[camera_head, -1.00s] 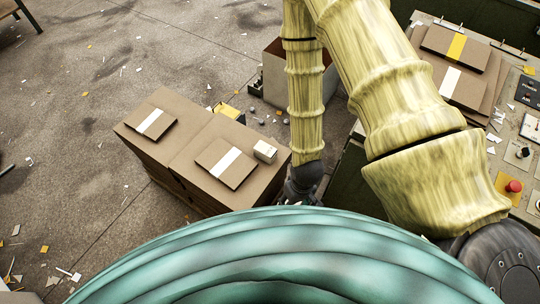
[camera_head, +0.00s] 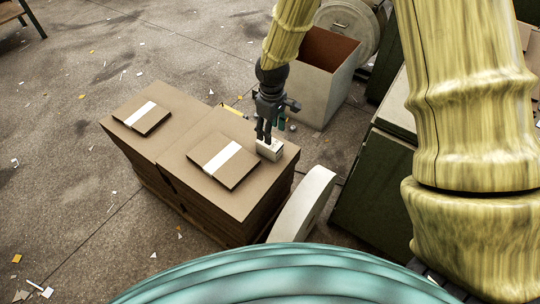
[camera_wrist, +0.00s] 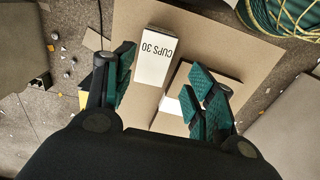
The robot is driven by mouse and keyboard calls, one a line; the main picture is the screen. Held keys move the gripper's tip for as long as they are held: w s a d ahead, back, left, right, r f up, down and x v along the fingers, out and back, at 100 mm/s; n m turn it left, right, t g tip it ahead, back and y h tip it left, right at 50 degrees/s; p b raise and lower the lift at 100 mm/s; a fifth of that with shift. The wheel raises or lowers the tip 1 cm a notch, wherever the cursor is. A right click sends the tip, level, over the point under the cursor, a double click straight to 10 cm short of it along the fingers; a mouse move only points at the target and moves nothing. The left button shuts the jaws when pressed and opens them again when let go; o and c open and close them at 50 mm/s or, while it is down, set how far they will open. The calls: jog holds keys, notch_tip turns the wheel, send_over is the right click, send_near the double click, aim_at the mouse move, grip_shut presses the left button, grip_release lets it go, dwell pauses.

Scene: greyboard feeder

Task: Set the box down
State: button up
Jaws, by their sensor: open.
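The small white box (camera_head: 270,149) rests on the top sheet of a brown board stack (camera_head: 243,204), near its right corner. In the wrist view the box (camera_wrist: 154,57) reads "CUPS 30". My gripper (camera_head: 266,137) points down at the box, its fingers close to the box's upper part. In the wrist view my gripper (camera_wrist: 163,82) is open, with a green-padded finger on each side and the box lying between and ahead of them. A gap shows on the right finger's side; contact on the left is unclear.
A flat brown packet with a white band (camera_head: 222,162) lies left of the box, and another packet (camera_head: 142,117) lies farther left. An open grey bin (camera_head: 322,92) stands behind the stack. A pale curved object (camera_head: 303,204) and a green cabinet (camera_head: 372,190) stand to the right.

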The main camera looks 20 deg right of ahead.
aim_at(270, 148)
jog(key=shift+w+d+r, duration=0.1)
jog(key=shift+w+r, duration=0.05)
jog(key=shift+w, duration=0.2)
notch_tip(270, 148, down, 5)
jog(key=shift+f, duration=0.15)
jog(key=shift+w+f+b, duration=0.15)
jog(key=shift+f+b, duration=0.05)
jog(key=shift+f, duration=1.15)
jog(key=shift+w+f+b, duration=0.1)
jog(key=shift+f+b, duration=0.05)
jog(key=shift+f, duration=1.15)
jog(key=shift+c, duration=0.4)
jog(key=c, duration=0.8)
jog(key=shift+r, duration=0.1)
jog(key=shift+c, duration=0.2)
